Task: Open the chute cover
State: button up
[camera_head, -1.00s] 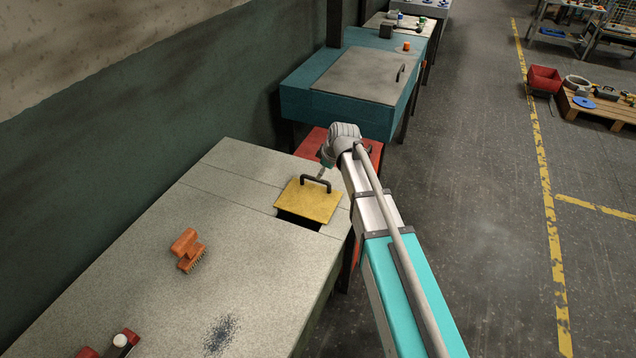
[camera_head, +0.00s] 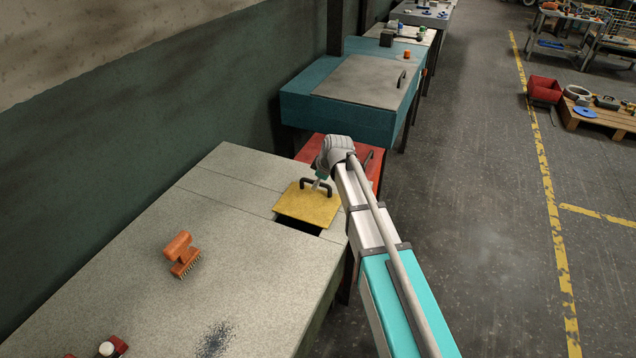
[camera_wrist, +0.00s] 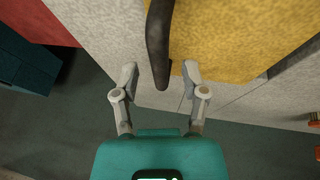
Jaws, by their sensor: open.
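The chute cover (camera_head: 305,206) is a flat yellow plate with a dark bar handle (camera_head: 318,181), lying on the grey stone-like bench top. A dark opening (camera_head: 297,225) shows along its near edge. My gripper (camera_head: 318,183) is at the handle. In the wrist view my gripper (camera_wrist: 160,70) is open, with one finger on each side of the dark handle (camera_wrist: 158,40). I see a gap on both sides, so the fingers do not appear to press on it. The yellow cover (camera_wrist: 225,35) fills the upper right there.
An orange brush (camera_head: 182,255) lies on the bench top (camera_head: 130,270), left of the cover. A red and white item (camera_head: 105,349) sits at the near edge. A red surface (camera_head: 310,150) and a teal bench (camera_head: 340,110) stand beyond.

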grip_shut()
dwell(0.3)
jog(key=w+d, duration=0.1)
jog(key=w, duration=0.1)
jog(key=w+d, duration=0.1)
jog(key=w, duration=0.2)
jog(key=w+d, duration=0.1)
jog(key=w, duration=0.2)
jog(key=shift+w, duration=0.2)
grip_release()
jog(key=shift+s, duration=0.15)
